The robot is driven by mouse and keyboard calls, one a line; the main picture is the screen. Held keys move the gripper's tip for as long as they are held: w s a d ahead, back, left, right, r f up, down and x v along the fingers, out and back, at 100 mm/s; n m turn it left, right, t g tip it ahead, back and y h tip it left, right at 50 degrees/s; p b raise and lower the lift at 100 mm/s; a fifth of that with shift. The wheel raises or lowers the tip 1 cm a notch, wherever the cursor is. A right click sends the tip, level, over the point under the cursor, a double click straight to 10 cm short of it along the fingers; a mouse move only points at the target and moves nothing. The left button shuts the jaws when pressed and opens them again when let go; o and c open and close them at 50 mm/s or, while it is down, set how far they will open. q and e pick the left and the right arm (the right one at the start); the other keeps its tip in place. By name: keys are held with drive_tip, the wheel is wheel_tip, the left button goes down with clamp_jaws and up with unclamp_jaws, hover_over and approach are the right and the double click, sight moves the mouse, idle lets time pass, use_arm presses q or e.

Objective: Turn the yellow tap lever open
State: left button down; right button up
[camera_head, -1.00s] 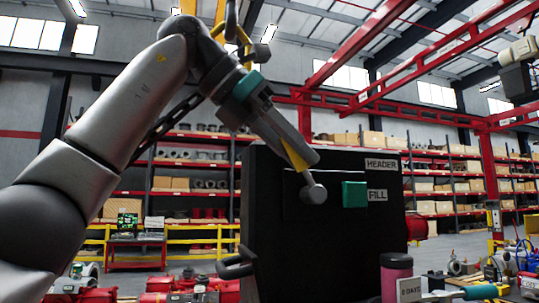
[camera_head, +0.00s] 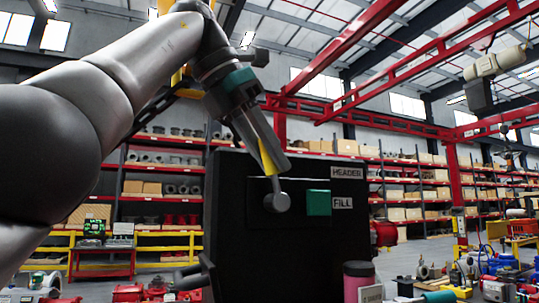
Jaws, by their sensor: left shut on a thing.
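The yellow tap lever (camera_head: 265,158) is on the front of a black panel (camera_head: 236,226), in the head view. It slants up and left from a round grey knob (camera_head: 277,202). My left gripper (camera_head: 269,158) comes down from the upper left and is shut on the lever. Its grey fingers cover part of the lever. A green block (camera_head: 318,202) sits right of the knob, by a HEADER label (camera_head: 347,172) and a FILL label (camera_head: 342,203). My right gripper does not show.
Shelves with boxes (camera_head: 400,190) and yellow rails (camera_head: 165,243) stand behind, beyond open floor.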

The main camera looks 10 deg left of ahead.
use_arm(q)
drive_tip(key=shift+f, duration=0.1)
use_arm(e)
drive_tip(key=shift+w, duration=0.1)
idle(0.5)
use_arm(q)
drive_tip(key=c, duration=1)
unclamp_jaws()
drive_tip(key=shift+w+f, duration=0.1)
drive_tip(key=shift+w, duration=0.05)
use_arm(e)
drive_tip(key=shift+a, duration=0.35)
use_arm(q)
drive_tip(key=shift+s+a+t+h, duration=0.2)
drive_tip(key=shift+a+t+h, duration=0.15)
drive_tip(key=shift+h, duration=0.25)
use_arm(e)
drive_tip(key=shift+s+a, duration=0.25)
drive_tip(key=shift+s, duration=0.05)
